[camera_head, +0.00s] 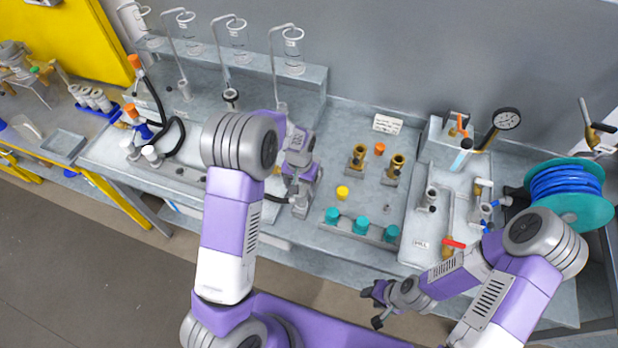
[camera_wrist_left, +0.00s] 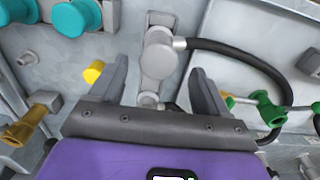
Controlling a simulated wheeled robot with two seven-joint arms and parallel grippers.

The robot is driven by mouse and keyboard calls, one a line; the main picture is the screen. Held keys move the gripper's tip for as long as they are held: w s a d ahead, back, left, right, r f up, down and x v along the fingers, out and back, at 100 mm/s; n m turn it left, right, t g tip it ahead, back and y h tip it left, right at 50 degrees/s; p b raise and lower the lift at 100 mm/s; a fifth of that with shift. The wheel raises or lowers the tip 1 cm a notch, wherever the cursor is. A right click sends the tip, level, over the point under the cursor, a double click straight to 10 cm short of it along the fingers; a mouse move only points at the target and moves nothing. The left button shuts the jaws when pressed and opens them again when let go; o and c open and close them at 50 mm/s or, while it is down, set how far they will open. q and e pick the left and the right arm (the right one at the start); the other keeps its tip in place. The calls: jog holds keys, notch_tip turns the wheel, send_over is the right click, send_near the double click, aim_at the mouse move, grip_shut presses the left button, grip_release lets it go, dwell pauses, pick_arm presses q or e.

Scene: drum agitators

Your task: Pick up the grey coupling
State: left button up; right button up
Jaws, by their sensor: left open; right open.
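A grey fitting (camera_wrist_left: 160,52) with a round cap stands on a grey block between my left fingers in the left wrist view. A black hose runs from its side. In the head view this fitting (camera_head: 300,206) is partly hidden by my left gripper (camera_head: 292,186). A smaller loose grey piece (camera_head: 387,208) lies on the bench to the right, also in the left wrist view (camera_wrist_left: 27,58). I cannot tell for certain which is the grey coupling. My left gripper (camera_wrist_left: 160,72) is open, its fingers either side of the fitting. My right gripper (camera_head: 373,307) is open, in front of the bench.
A yellow piece (camera_head: 342,192) and a rail with teal caps (camera_head: 361,225) lie right of my left gripper. Brass fittings (camera_head: 395,165) stand behind. A green valve (camera_wrist_left: 265,108) is near my left fingers. A gauge (camera_head: 506,119) and blue hose reel (camera_head: 567,184) stand right.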

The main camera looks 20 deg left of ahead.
aim_at(301, 199)
pick_arm(q)
jog(key=shift+s+f, duration=0.6)
jog(key=shift+f, duration=0.1)
notch_tip(301, 199, down, 6)
jog(key=shift+w+d+r+p, duration=0.15)
jog(key=shift+r+p, duration=0.05)
jog(key=shift+p, duration=0.2)
grip_shut()
jog(key=shift+r, duration=0.1)
notch_tip(301, 199, up, 10)
jog(key=shift+f, duration=0.1)
